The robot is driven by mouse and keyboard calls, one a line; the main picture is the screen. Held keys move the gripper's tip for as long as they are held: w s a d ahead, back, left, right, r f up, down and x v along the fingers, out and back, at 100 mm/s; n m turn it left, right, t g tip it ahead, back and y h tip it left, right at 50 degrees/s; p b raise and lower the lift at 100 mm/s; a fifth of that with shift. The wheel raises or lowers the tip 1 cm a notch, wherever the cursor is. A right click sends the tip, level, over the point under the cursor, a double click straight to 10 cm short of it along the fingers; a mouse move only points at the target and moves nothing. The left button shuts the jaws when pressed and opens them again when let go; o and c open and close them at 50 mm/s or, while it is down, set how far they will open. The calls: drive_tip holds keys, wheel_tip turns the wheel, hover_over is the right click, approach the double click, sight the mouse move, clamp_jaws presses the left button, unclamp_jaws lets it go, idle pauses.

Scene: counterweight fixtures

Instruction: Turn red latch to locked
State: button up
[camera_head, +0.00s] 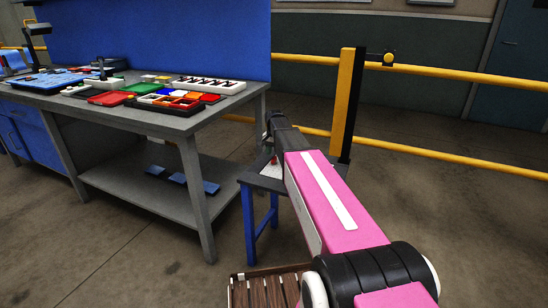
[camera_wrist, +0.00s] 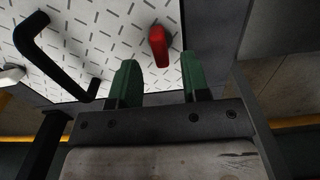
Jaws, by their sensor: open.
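The red latch (camera_wrist: 159,46) shows in the wrist view as a small red bar on a white plate (camera_wrist: 95,62) patterned with short dark dashes. It lies near the plate's right edge, with its long side running nearly up and down the picture. My gripper (camera_wrist: 158,78) is open, with its two green fingers apart. The latch appears between and just beyond the fingertips; I cannot tell whether they touch it. In the head view, my pink arm reaches to a small blue-legged stand (camera_head: 262,206), and a bit of red (camera_head: 273,160) shows there. My arm hides most of the stand's top.
A black handle (camera_wrist: 52,62) stands on the plate left of my gripper, with a pale round part (camera_wrist: 10,74) farther left. A grey workbench (camera_head: 150,118) with colored trays stands left. A yellow post (camera_head: 346,100) and rails (camera_head: 450,75) stand behind my arm.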

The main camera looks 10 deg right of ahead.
sight(274, 158)
wheel_tip(274, 158, up, 8)
idle(0.4)
